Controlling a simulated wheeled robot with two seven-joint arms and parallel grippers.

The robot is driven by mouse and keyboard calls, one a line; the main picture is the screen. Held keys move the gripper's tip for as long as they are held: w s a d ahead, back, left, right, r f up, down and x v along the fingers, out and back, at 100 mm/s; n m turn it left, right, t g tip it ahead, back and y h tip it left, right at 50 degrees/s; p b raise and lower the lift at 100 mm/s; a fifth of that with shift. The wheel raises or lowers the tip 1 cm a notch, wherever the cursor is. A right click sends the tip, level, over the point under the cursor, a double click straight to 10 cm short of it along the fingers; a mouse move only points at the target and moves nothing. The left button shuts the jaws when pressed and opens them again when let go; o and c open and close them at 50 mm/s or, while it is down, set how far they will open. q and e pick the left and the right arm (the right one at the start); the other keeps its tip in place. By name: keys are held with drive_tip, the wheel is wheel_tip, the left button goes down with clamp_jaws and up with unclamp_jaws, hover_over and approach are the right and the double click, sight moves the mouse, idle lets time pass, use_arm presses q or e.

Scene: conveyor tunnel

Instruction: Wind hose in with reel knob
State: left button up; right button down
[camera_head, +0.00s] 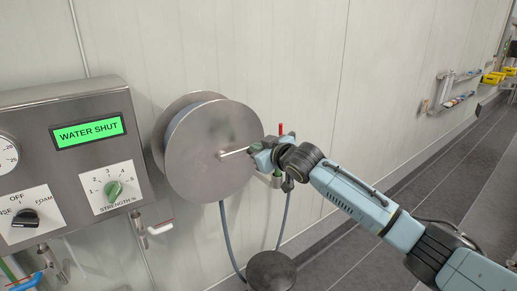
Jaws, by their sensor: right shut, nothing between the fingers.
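The hose reel (205,160) is a round metal drum on the wall, its flat face turned toward me. A thin pale rod, the reel knob (232,153), sticks out from its face toward the right. My right gripper (257,157) is at the outer end of this knob, shut with nothing held between its fingers. The fingertips are small and partly hidden, so I cannot tell whether they touch the knob. The grey hose (227,235) hangs from under the reel in a loop, rising again on the right below my wrist. My left gripper is out of view.
A steel control panel (75,93) left of the reel reads "WATER SHUT" and carries dials. A pipe with a valve handle (160,228) is below it. A red-topped fitting (281,129) stands behind my right gripper. A dark round object (271,272) is at the bottom.

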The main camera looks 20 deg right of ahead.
idle(0.4)
drive_tip(key=shift+d+f+m, duration=0.15)
drive_tip(key=shift+f+m, duration=0.1)
drive_tip(key=shift+m, duration=0.05)
drive_tip(key=shift+f+p, duration=0.2)
drive_tip(key=shift+p, duration=0.25)
